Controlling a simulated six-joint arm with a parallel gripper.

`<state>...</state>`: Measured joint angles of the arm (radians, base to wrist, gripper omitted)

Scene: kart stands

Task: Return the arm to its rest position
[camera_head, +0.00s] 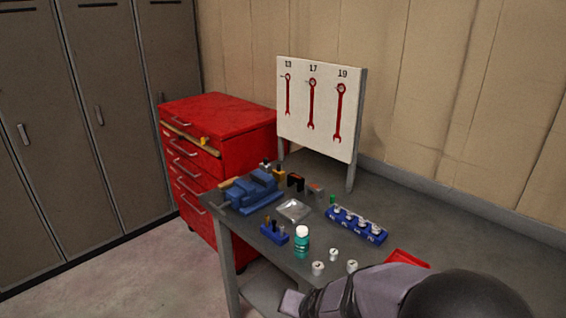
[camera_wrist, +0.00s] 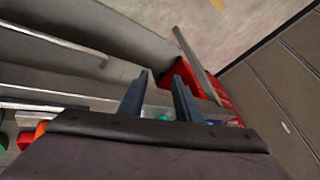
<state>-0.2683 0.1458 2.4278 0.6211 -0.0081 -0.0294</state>
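My arm (camera_head: 360,292) reaches in from the bottom right in the head view, low over the front of the workbench (camera_head: 440,230). The wrist view is tilted and shows bench parts, floor and lockers beyond the fingers.
On the bench are a blue vise (camera_head: 256,190), a teal bottle (camera_head: 302,242), a blue socket rack (camera_head: 357,225), a small blue holder (camera_head: 274,233), a metal tray (camera_head: 293,210) and a red tray (camera_head: 407,259). A red tool cabinet (camera_head: 225,118) and wrench board (camera_head: 318,120) stand behind.

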